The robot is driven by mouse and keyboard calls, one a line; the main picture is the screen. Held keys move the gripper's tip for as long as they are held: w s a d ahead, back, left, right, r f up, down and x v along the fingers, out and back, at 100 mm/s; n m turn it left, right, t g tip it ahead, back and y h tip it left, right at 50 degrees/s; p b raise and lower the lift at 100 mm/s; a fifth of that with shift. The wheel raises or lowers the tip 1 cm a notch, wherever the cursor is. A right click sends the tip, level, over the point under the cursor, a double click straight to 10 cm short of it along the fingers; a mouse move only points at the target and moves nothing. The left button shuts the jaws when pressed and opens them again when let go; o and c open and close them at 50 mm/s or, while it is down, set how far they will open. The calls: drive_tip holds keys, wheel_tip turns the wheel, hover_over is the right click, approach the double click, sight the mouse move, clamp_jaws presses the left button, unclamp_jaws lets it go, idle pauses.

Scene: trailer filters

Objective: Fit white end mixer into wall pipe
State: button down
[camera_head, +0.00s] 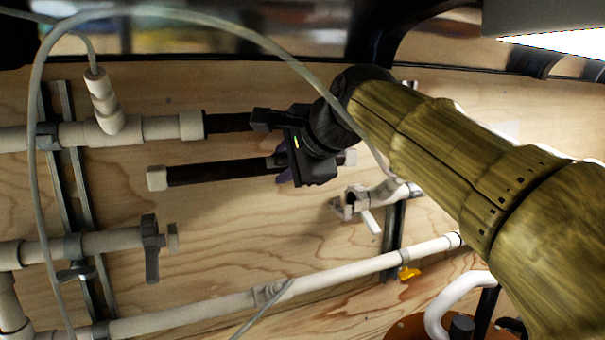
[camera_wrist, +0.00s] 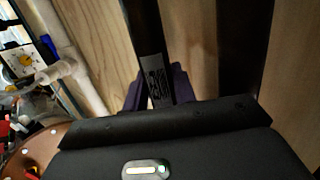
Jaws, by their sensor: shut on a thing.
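The white end mixer (camera_head: 222,174) is a dark tube with a white cap at its left end and a pale end just right of my gripper. My gripper (camera_head: 283,167) is shut on it, with purple fingers partly hidden. In the wrist view, purple fingers flank the dark labelled tube (camera_wrist: 153,60). The mixer hangs level, apart from the pipe ends. On the wall, a white pipe with a dark handle (camera_head: 151,245) ends at the left, below the mixer. A white pipe piece with a clamp (camera_head: 370,197) stands at the right.
An upper white pipe (camera_head: 150,128) joins a dark tube (camera_head: 228,123) just above the mixer, running behind my gripper; it also shows in the wrist view (camera_wrist: 258,45). A slanting lower pipe (camera_head: 220,310) and a hanging grey hose (camera_head: 36,150) border the space. Bare plywood lies between the pipe ends.

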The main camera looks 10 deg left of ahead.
drive_tip(key=shift+d+r, duration=0.15)
drive_tip(key=shift+r, duration=0.2)
drive_tip(key=f+b, duration=0.2)
drive_tip(key=f, duration=0.1)
drive_tip(key=w+f+b, duration=0.1)
drive_tip(key=b, duration=0.1)
drive_tip(key=shift+a+f, duration=0.3)
drive_tip(key=shift+f, duration=0.1)
drive_tip(key=shift+s+d+f+b, duration=0.1)
drive_tip(key=shift+f+b, duration=0.45)
drive_tip(key=shift+b, duration=0.15)
drive_tip(key=shift+f+b, duration=0.35)
drive_tip(key=shift+f+b, duration=0.8)
drive_tip(key=shift+f, duration=0.7)
idle(1.1)
drive_tip(key=c, duration=1.1)
unclamp_jaws()
drive_tip(key=shift+o, duration=0.2)
drive_tip(key=shift+s+r, duration=0.1)
